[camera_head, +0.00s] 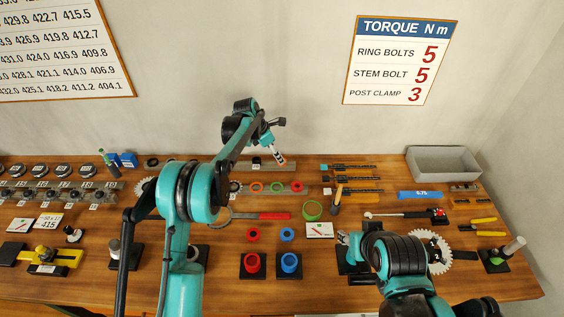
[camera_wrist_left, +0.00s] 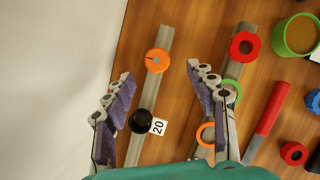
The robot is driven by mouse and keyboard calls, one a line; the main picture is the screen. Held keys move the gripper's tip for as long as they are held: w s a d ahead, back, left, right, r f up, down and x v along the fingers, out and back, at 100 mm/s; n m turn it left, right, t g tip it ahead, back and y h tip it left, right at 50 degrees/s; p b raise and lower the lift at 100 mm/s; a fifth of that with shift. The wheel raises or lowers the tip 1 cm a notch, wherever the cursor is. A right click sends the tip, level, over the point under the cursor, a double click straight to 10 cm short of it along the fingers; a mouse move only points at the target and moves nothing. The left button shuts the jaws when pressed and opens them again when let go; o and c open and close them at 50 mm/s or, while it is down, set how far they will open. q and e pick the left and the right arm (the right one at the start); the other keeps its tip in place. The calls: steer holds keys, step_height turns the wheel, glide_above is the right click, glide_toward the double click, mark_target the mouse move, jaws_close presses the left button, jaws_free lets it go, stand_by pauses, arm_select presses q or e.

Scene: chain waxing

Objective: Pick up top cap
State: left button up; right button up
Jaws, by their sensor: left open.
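An orange disc with a small dark centre (camera_wrist_left: 157,61), which I take for the top cap, sits on a grey rail in the left wrist view. A round black cap (camera_wrist_left: 142,121) sits on the same rail beside a label 20. My left gripper (camera_wrist_left: 160,78) is open and empty above the rail, and the disc shows between and just beyond its fingertips. In the head view my left gripper (camera_head: 274,146) is over the back rail, with the orange disc (camera_head: 281,160) partly hidden at its tips. My right gripper (camera_head: 347,240) is low over the front of the table; its jaws are unclear.
A second rail (camera_wrist_left: 222,75) holds red, green and orange rings close beside the right finger. A grey bin (camera_head: 443,161) is at the back right.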

arm_select(q)
steer(key=x, duration=0.4)
steer(key=shift+w+f, duration=0.15)
steer(key=shift+w, duration=0.05)
steer(key=c, duration=0.9)
steer(key=shift+c, duration=0.2)
steer(key=shift+c, duration=0.2)
